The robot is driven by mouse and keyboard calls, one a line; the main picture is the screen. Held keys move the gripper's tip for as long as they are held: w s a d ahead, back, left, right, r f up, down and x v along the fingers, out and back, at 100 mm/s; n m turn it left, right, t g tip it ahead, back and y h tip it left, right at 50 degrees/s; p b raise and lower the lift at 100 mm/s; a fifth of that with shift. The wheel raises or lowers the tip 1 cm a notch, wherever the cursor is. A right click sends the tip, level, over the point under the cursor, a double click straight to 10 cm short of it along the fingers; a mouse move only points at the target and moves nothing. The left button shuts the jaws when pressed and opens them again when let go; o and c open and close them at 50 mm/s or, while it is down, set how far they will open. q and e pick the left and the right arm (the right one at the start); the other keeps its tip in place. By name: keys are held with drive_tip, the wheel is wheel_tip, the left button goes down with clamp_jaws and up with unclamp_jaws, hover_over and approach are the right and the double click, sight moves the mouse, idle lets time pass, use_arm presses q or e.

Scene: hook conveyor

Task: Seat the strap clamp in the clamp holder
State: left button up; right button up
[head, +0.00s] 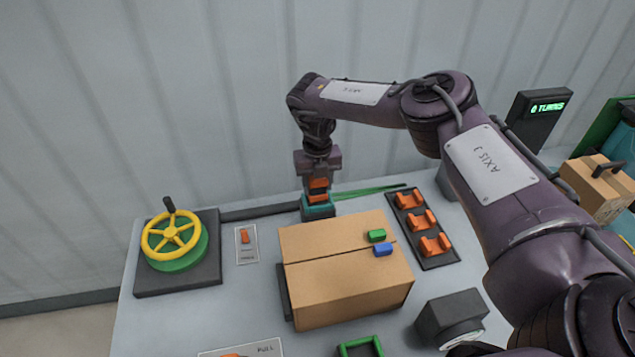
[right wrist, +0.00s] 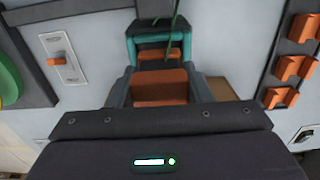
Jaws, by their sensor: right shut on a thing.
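My right gripper (head: 318,175) points down at the back of the table, behind the cardboard box. It is shut on an orange block, which I take for the strap clamp (head: 318,184); the block also shows between the fingers in the right wrist view (right wrist: 160,86). Directly below is a teal frame, which looks like the clamp holder (head: 318,212); it also shows in the right wrist view (right wrist: 131,48), with orange inside it. I cannot tell how deep the clamp sits. Green straps (head: 365,191) run right from there. My left gripper is not in view.
A cardboard box (head: 345,285) with a green and a blue block on top fills the middle. A yellow handwheel (head: 170,236) stands left, a switch plate (head: 246,244) beside it. A dark rack (head: 436,262) of orange clips lies right. The wall is close behind.

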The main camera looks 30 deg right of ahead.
drive_tip(key=shift+f+b, duration=0.8)
drive_tip(key=shift+f, duration=0.3)
idle(0.3)
drive_tip(key=o, duration=1.1)
drive_tip(key=shift+r, duration=0.15)
